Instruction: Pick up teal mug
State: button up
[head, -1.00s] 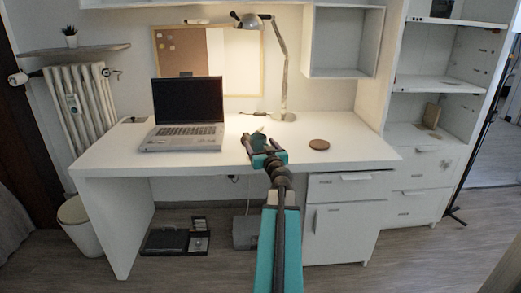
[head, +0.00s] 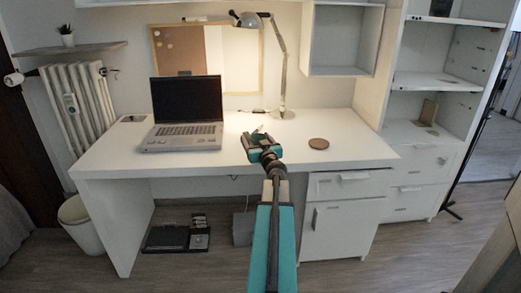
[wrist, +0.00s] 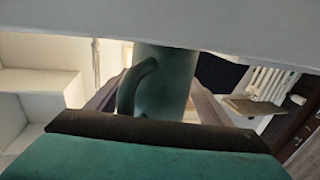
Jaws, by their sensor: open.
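The teal mug (wrist: 168,80) stands out in the middle of the wrist view, its curved handle on the left side of its body. The wrist picture looks upside down, with the white desk top along its upper edge. The dark fingers of my gripper (wrist: 157,95) show on either side of the mug, with the mug between them. In the head view my gripper (head: 260,140) is open over the middle of the desk and hides most or all of the mug. I cannot tell whether the fingers touch it.
An open laptop (head: 186,115) stands on the white desk (head: 345,138), left of my gripper. A round brown coaster (head: 318,143) lies to the right. A desk lamp (head: 283,75) stands behind. The desk's right side is mostly clear.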

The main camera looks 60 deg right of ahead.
jog(key=shift+s+d, duration=0.1)
jog(key=c, duration=1.4)
